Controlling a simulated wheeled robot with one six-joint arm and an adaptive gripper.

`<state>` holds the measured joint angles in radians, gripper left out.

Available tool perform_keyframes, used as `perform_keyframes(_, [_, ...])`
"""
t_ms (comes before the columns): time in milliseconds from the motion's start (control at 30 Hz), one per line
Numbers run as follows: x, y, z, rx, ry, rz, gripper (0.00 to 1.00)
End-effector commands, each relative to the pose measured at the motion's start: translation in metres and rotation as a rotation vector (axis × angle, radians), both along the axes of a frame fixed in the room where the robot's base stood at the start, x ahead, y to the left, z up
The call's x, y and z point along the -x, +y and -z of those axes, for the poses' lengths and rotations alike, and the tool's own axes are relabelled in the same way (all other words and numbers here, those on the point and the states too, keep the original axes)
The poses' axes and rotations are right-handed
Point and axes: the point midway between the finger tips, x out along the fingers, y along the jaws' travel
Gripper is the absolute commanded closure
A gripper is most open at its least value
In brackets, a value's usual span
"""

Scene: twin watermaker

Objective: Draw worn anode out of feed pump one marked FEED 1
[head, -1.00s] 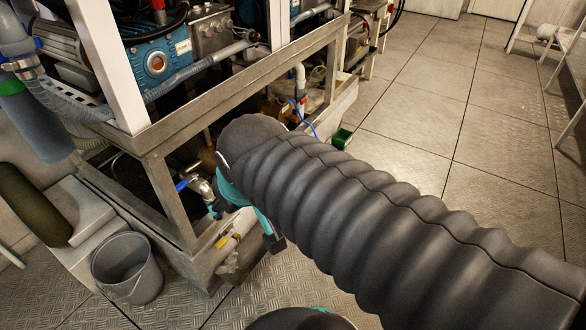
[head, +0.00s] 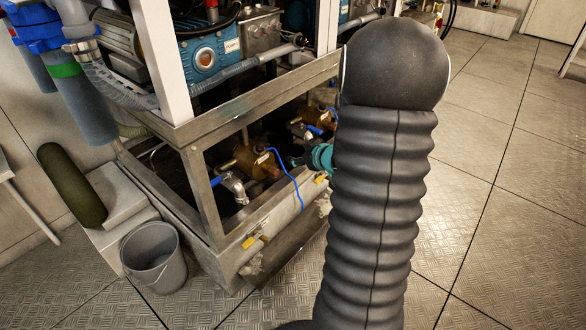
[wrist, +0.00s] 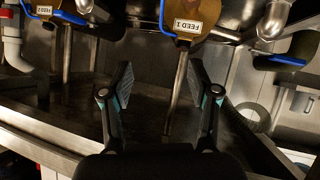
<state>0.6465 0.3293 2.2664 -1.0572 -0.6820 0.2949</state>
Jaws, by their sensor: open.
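In the wrist view, a brass pump (wrist: 199,12) labelled FEED 1 sits at the top, right of centre. A thin grey rod or pipe (wrist: 181,80) runs down from it; I cannot tell whether this is the anode. My gripper (wrist: 161,76) is open and empty, its fingers spread below and left of the pump, apart from it. In the head view, two brass pumps, a nearer one (head: 257,163) and a farther one (head: 322,117), sit low inside the frame; their labels are too small to read. My teal gripper (head: 319,158) shows beside them, mostly hidden by my arm.
A second labelled brass pump (wrist: 42,14) is at the upper left of the wrist view. Blue valve handles (wrist: 175,25) and a blue cable (head: 287,174) lie close to the pumps. The metal frame (head: 225,103) surrounds them. A grey bucket (head: 151,258) stands on the floor.

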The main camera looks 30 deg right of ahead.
Motion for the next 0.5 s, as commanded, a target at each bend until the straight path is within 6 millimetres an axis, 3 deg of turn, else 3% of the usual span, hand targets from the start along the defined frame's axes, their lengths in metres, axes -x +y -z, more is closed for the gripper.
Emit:
perform_keyframes(33, [0.002, -0.005, 0.020, -0.041, -0.008, -0.030, 0.40])
perform_keyframes(200, [0.012, -0.005, 0.056, -0.163, -0.052, -0.130, 0.40])
perform_keyframes(500, [0.019, 0.000, 0.076, -0.253, -0.087, -0.193, 0.40])
